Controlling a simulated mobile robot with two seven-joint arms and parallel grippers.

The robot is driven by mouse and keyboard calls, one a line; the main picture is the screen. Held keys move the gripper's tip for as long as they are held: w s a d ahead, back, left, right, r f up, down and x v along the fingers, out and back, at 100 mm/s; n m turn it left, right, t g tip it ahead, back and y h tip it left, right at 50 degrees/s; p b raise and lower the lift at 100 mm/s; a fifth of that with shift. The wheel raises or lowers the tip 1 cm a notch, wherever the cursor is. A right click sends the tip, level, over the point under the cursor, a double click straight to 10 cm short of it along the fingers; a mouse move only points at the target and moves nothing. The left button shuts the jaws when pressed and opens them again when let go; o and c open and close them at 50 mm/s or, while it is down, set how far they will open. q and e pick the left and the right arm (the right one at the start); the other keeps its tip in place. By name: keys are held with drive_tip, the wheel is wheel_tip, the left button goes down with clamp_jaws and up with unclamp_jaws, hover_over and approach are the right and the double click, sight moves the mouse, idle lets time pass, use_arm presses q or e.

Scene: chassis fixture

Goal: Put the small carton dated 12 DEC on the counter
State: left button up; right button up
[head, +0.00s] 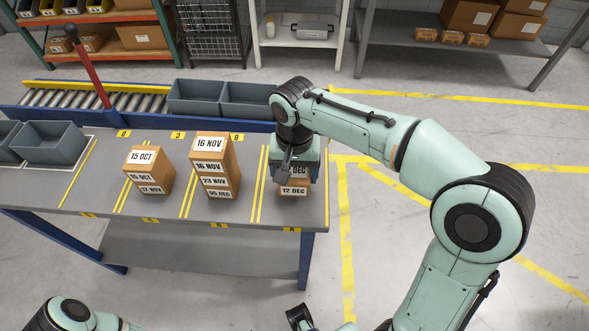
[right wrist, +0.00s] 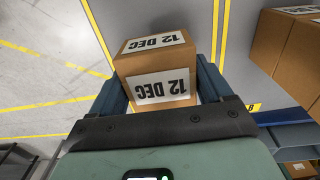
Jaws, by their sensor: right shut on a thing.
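The small brown carton dated 12 DEC (head: 294,188) is at the right end of the grey-topped counter (head: 287,215), in the lane marked A. Its top and one side carry the 12 DEC label, both clear in the right wrist view (right wrist: 158,72). My right gripper (head: 294,172) reaches down from above and is shut on this carton, with one finger on each side (right wrist: 160,80). The gripper hides part of the carton's top. I cannot tell whether its base touches the counter. Part of my left arm shows at the bottom left; its gripper is not in view.
A stack topped by 16 NOV (head: 212,165) stands in the lane to the left, above 23 NOV and 05 DEC. A stack of 15 OCT over 17 NOV (head: 148,173) stands farther left. Grey bins (head: 195,97) and a roller conveyor (head: 75,98) line the back.

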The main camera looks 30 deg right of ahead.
use_arm(q)
drive_tip(key=shift+f, duration=0.1)
use_arm(e)
drive_tip(key=shift+f, duration=0.1)
use_arm(q)
drive_tip(key=shift+s+f+b, duration=0.25)
drive_tip(key=shift+f+b, duration=0.65)
drive_tip(key=shift+b, duration=0.1)
use_arm(e)
drive_tip(key=shift+f, duration=1.3)
drive_tip(key=o, duration=1.2)
wheel_tip(320, 180, up, 4)
drive_tip(key=p, duration=0.3)
drive_tip(key=shift+f, duration=0.25)
wheel_tip(320, 180, up, 5)
drive_tip(key=p, duration=0.3)
drive_tip(key=shift+f+p, duration=0.15)
drive_tip(key=shift+p, duration=0.2)
use_arm(q)
wheel_tip(320, 180, up, 7)
drive_tip(key=w, duration=0.2)
drive_tip(key=shift+w, duration=0.25)
use_arm(e)
drive_tip(key=shift+f, duration=0.1)
